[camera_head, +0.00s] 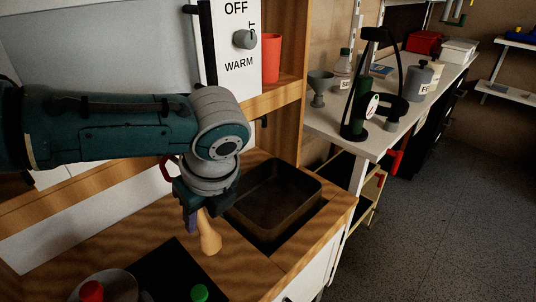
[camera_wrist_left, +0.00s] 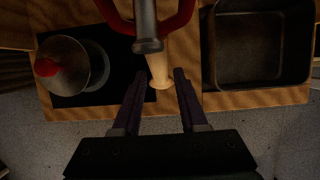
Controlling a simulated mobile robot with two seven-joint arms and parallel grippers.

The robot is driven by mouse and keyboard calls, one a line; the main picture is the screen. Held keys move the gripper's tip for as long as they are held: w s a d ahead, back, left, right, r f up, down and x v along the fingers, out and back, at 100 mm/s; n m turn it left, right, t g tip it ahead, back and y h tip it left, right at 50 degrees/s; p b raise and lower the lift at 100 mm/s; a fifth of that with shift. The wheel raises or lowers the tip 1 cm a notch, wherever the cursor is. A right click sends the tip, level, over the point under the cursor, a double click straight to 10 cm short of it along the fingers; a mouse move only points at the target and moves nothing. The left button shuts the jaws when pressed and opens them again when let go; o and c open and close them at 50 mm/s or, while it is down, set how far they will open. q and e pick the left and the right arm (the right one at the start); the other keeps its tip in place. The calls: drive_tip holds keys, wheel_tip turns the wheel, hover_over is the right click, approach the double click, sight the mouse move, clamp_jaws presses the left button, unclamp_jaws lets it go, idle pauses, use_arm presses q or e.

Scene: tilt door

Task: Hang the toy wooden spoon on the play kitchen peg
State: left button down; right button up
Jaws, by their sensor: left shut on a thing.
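The wooden spoon (camera_head: 209,236) is light tan and hangs down below my left gripper (camera_head: 192,212), over the wooden counter. In the left wrist view, the tan spoon (camera_wrist_left: 159,72) shows between the finger tips of my left gripper (camera_wrist_left: 156,82); its upper part runs behind a grey cylinder. My left gripper is shut on the spoon. A small dark piece (camera_head: 264,121) sticks out under the shelf, right of my arm; I cannot tell for sure that it is the peg. My right gripper is in neither view.
A dark sink basin (camera_head: 272,196) is right of the gripper. A black hob (camera_head: 172,270) and a red-knobbed pot lid (camera_wrist_left: 62,64) are to the left. A red curved part with a grey cylinder (camera_wrist_left: 148,45) stands close to the spoon. A red cup (camera_head: 271,58) is on the shelf.

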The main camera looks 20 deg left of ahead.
use_arm(q)
drive_tip(key=shift+f, duration=0.2)
drive_tip(key=shift+c, duration=1.8)
unclamp_jaws()
drive_tip(key=shift+r, duration=0.15)
